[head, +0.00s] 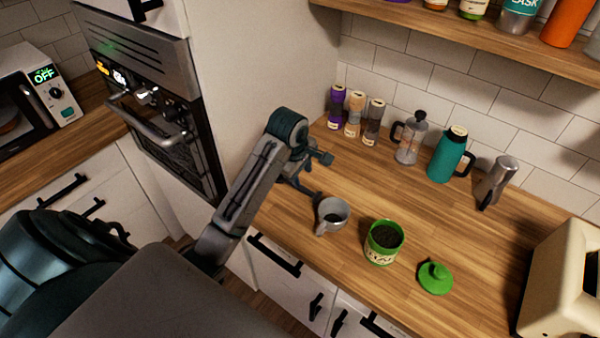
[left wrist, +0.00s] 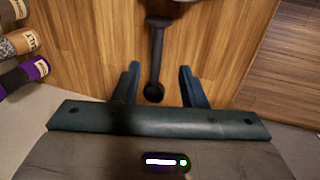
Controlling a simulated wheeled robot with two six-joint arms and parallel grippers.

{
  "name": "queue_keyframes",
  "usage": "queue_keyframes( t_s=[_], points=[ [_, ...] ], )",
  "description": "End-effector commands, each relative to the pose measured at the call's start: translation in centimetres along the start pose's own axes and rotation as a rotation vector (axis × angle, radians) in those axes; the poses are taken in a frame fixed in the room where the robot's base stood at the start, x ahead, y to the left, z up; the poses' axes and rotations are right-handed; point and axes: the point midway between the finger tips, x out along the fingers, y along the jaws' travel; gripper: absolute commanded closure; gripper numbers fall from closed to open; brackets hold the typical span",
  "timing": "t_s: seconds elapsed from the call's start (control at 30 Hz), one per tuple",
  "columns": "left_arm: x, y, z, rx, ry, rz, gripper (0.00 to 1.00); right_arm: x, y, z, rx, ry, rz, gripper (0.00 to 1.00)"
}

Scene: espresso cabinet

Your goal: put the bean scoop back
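The bean scoop (head: 334,212), a grey cup-shaped bowl, is on the counter near its front edge in the head view. In the left wrist view its dark handle (left wrist: 156,55) with a rounded end points toward my gripper, and its bowl is mostly cut off at the top. My left gripper (head: 322,175) is left of the bowl. Its two fingers (left wrist: 158,85) are apart, with the handle's end between them and gaps on both sides. The green canister (head: 381,254), lidless with dark contents, is to the right of the scoop. My right gripper is not in view.
The green lid (head: 435,279) lies right of the canister. A cream toaster (head: 560,285) stands at right. The mid-counter is clear.

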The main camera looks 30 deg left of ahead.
Motion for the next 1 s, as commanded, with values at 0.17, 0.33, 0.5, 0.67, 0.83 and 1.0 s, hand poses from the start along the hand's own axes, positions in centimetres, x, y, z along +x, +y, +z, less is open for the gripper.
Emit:
queue_keyframes(
  t_s=[0.17,0.33,0.5,0.67,0.83,1.0],
  points=[
    [-2.0,0.0,0.0,0.0,0.0,0.002,0.62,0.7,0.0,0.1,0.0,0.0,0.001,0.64],
    [-2.5,0.0,0.0,0.0,0.0,-0.001,0.62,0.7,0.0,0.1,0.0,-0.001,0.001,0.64],
    [-2.5,0.0,0.0,-0.001,0.0,-0.001,0.62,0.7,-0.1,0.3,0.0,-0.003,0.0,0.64],
    [-2.5,0.0,0.0,-0.001,0.0,-0.001,0.62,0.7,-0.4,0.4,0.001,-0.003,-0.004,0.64],
    [-2.2,-0.4,0.1,0.014,0.0,-0.001,0.62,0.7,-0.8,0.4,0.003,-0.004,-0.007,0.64],
    [-0.1,-4.0,1.4,0.194,0.007,-0.002,0.62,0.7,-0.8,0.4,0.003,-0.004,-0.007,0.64]
  ],
)
